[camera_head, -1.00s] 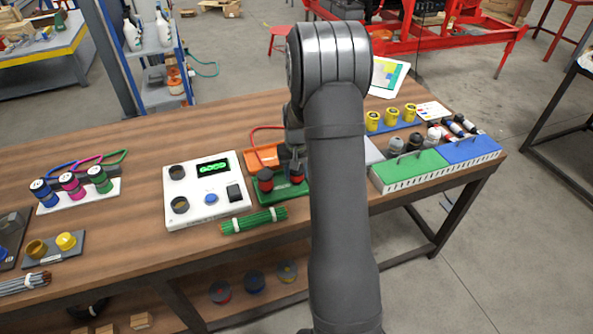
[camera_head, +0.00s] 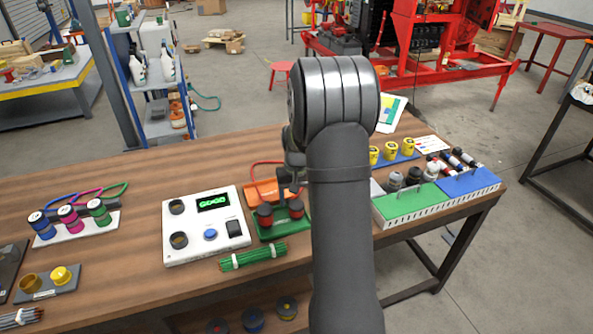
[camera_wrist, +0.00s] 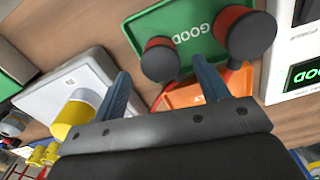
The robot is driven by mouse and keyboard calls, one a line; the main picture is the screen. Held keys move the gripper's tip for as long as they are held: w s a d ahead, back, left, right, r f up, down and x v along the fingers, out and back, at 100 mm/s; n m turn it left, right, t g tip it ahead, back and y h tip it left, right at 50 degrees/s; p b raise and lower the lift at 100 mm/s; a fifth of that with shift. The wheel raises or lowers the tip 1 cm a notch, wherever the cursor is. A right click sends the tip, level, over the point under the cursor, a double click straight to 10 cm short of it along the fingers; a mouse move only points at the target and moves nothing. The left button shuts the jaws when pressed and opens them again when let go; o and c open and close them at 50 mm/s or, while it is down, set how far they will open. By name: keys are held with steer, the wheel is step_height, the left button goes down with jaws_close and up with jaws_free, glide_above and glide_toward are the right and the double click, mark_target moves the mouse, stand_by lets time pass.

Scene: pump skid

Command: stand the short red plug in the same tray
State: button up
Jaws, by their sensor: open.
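Two red plugs with dark, wide tops, the left plug (camera_head: 265,216) and the right plug (camera_head: 296,209), stand upright and apart in the green tray (camera_head: 272,235) marked GOOD. In the wrist view they show as one plug (camera_wrist: 160,62) and a larger-looking one (camera_wrist: 250,36) on the tray (camera_wrist: 180,22). I cannot tell surely which is shorter. My gripper (camera_wrist: 163,86) is open and empty, with both plugs beyond its fingers. In the head view my gripper (camera_head: 291,184) is above and behind the right plug, partly hidden by my arm.
An orange tray (camera_head: 262,190) with a red cable lies just behind the green tray. A white tester box (camera_head: 205,225) stands at left, and a green bundle of rods (camera_head: 252,256) lies in front. Green (camera_head: 410,203) and blue (camera_head: 468,182) lidded boxes are at right.

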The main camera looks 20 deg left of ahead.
mark_target(296, 204)
step_height(296, 204, up, 13)
stand_by(0.5)
step_height(296, 204, down, 18)
steer(key=shift+r, duration=0.25)
stand_by(0.3)
steer(key=shift+r, duration=0.15)
